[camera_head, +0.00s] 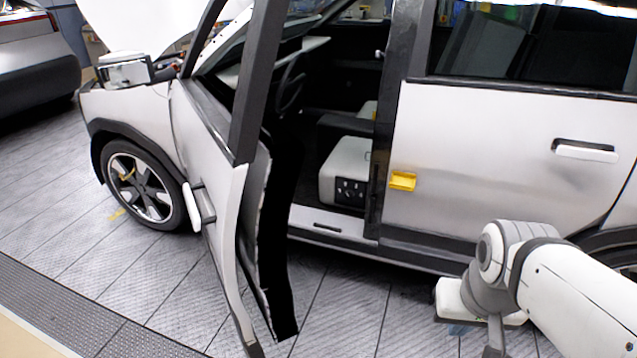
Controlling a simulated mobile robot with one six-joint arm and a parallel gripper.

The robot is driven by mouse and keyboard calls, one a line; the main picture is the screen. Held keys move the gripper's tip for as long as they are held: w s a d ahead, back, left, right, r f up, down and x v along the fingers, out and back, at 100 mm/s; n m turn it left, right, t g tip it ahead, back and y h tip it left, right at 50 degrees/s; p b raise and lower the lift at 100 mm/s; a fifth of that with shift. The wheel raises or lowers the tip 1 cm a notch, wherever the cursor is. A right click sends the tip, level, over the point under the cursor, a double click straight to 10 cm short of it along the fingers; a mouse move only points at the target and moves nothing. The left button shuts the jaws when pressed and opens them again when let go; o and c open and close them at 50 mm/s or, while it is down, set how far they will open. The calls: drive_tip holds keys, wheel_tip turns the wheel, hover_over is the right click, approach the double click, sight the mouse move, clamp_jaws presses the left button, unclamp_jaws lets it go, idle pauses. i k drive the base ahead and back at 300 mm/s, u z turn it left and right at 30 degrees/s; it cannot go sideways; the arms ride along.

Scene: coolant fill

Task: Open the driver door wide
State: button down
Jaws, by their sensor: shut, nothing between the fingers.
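The driver door (215,200) of the white car stands swung out from the body, with its dark inner side (275,240) facing the opening. Its outer handle (203,203) shows on the outer face, toward the front wheel. The door opening shows the seat (346,170) and the sill (330,228). My gripper (494,343) is at the lower right, well to the right of the door and apart from it. It is shut and empty; its tip is at the picture's bottom edge and partly cut off.
The closed rear door (490,150), with its handle (586,151), is behind my arm. A yellow piece (403,181) sits on its front edge. The front wheel (141,187) and mirror (124,72) are left of the driver door. Tiled floor (345,300) between door and gripper is clear.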

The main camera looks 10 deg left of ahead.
sight(249, 166)
drive_tip(key=u, duration=0.25)
drive_tip(key=i, duration=0.95)
drive_tip(key=u, duration=0.55)
drive_tip(key=k, duration=0.9)
drive_tip(key=u, duration=0.2)
drive_tip(key=i, duration=0.9)
drive_tip(key=z, duration=0.05)
